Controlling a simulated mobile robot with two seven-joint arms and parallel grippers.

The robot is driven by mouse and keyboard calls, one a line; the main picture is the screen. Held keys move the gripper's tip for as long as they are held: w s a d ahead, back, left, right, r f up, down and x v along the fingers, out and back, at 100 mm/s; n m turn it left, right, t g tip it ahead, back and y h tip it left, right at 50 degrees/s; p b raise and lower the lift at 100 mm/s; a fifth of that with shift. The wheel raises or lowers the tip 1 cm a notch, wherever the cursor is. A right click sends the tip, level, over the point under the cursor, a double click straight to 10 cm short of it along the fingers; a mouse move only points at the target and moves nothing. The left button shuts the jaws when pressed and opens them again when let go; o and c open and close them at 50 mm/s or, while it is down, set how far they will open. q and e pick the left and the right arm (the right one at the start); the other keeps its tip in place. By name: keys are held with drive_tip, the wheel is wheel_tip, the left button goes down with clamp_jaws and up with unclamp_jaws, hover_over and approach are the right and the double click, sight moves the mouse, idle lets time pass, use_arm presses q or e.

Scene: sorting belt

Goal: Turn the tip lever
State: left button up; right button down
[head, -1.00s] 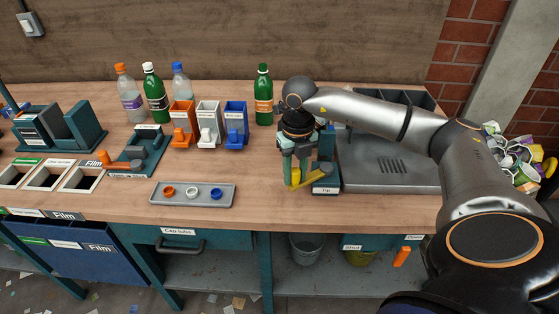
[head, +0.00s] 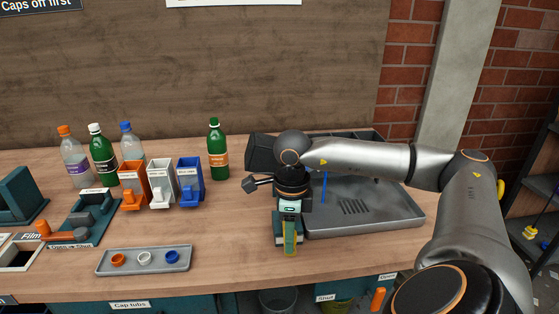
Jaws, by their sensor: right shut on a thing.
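The yellow tip lever (head: 290,240) shows below my right gripper (head: 290,222), on a small teal stand (head: 278,229) at the front left of the grey tray (head: 390,225). My right gripper points down and is shut on the lever, hiding its upper part. The lever's visible part points towards the front of the bench. A dark box-shaped part (head: 261,152) shows behind my right wrist, partly hidden by it. My left gripper is not in view.
A green bottle (head: 218,155) stands left of the dark part. Orange, white and blue holders (head: 189,175) and several bottles stand further left. A small grey tray (head: 184,264) with three caps lies in front. Bare wood lies between it and the lever stand.

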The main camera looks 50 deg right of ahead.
drive_tip(key=shift+s+d+f+n, duration=0.1)
drive_tip(key=shift+s+d+n, duration=0.2)
drive_tip(key=shift+s+n, duration=0.15)
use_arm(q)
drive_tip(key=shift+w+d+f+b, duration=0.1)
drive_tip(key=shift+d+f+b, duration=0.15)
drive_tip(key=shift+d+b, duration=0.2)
use_arm(e)
drive_tip(key=shift+s+d+n, duration=0.15)
drive_tip(key=shift+d+n, duration=0.1)
drive_tip(key=shift+n, duration=0.1)
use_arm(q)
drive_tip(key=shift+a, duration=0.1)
use_arm(e)
drive_tip(key=c, duration=0.6)
unclamp_jaws()
drive_tip(key=shift+o, duration=0.2)
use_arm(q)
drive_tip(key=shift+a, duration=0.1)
